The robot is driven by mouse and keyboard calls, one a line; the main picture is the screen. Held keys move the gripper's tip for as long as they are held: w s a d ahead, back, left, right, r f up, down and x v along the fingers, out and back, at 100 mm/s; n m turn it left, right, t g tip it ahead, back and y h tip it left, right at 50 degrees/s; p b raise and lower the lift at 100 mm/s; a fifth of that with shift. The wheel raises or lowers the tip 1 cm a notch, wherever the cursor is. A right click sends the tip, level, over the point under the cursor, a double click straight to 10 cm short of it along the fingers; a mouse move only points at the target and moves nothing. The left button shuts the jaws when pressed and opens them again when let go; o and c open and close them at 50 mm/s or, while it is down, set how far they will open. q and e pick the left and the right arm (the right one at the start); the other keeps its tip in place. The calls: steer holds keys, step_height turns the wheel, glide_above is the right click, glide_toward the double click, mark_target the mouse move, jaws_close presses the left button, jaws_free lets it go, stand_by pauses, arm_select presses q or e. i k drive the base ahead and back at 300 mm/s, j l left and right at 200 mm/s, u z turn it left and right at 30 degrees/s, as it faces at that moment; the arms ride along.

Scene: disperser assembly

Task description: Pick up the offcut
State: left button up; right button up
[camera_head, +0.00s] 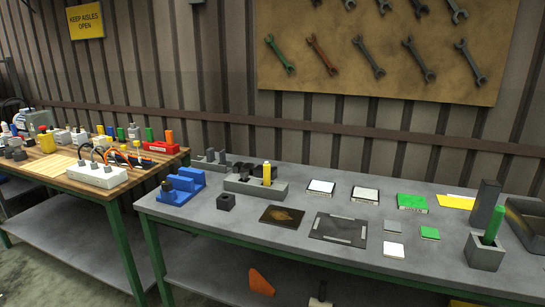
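I cannot tell for sure which thing is the offcut. Small flat pieces lie at the right of the grey table: a grey square (392,226), a white square (393,249) and a small green square (430,233). A dark plate with a brownish patch (282,216) lies left of a larger dark grey plate with light strips (339,229). An orange angular piece (261,282) shows below the table's front edge, at the lower shelf. Neither of my grippers is in view.
The grey table (240,232) bears a blue fixture (180,188), a grey block with a yellow cylinder (266,174), and a grey holder with a green cylinder (486,249). A dark open bin (527,222) stands at the far right. A cluttered wooden-topped table (40,165) stands left.

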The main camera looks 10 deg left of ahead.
mark_target(210, 154)
steer(key=j+z, duration=0.9)
steer(key=z, duration=0.15)
steer(key=k+j+z, duration=0.15)
steer(key=j, duration=0.2)
steer(key=k+j+z, duration=0.15)
steer(key=j, duration=0.15)
steer(key=k+j+z, duration=0.15)
steer(key=k+j, duration=0.05)
steer(key=j, duration=0.1)
